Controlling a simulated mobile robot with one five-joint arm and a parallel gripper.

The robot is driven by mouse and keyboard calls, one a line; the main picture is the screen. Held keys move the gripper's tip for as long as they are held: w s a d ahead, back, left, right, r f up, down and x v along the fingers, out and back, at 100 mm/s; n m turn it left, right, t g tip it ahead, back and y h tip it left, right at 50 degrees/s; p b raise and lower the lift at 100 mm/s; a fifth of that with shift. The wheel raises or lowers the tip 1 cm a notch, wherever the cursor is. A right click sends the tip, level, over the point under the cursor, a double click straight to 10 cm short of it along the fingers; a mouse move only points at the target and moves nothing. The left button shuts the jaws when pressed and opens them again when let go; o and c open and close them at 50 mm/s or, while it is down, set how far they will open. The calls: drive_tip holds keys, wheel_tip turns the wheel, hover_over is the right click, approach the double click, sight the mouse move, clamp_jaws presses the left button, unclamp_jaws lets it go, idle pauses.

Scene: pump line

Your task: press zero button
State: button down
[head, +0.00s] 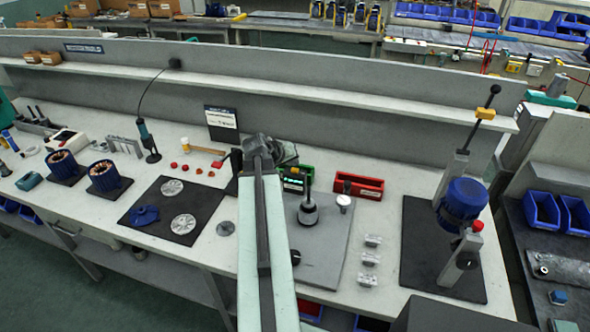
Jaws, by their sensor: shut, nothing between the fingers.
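A small dark readout unit with a lit green display (295,182) stands on the bench just right of my arm. I cannot make out a zero button on it at this size, and my arm may hide part of the unit. My arm reaches up the middle of the picture, and its far joint is just left of and beyond the readout. My gripper's fingers are hidden behind the arm, so I cannot see whether they touch anything.
A grey plate (323,255) holds a dark-knobbed gauge stand (308,208). Red bin (358,186) sits behind it. A blue pump (464,200) stands in a press at right. A black mat (150,228) with metal discs lies at left. The shelf edge (330,104) runs behind.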

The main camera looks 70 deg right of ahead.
sight(293, 171)
drive_tip(key=shift+f, duration=0.1)
drive_tip(key=shift+f+b, duration=0.3)
drive_tip(key=shift+b, duration=0.1)
drive_tip(key=shift+f+b, duration=0.5)
idle(0.7)
drive_tip(key=shift+r, duration=0.15)
drive_tip(key=shift+r+p, duration=0.8)
drive_tip(key=shift+p, duration=0.15)
wheel_tip(293, 171, up, 5)
drive_tip(key=p, duration=0.5)
idle(0.5)
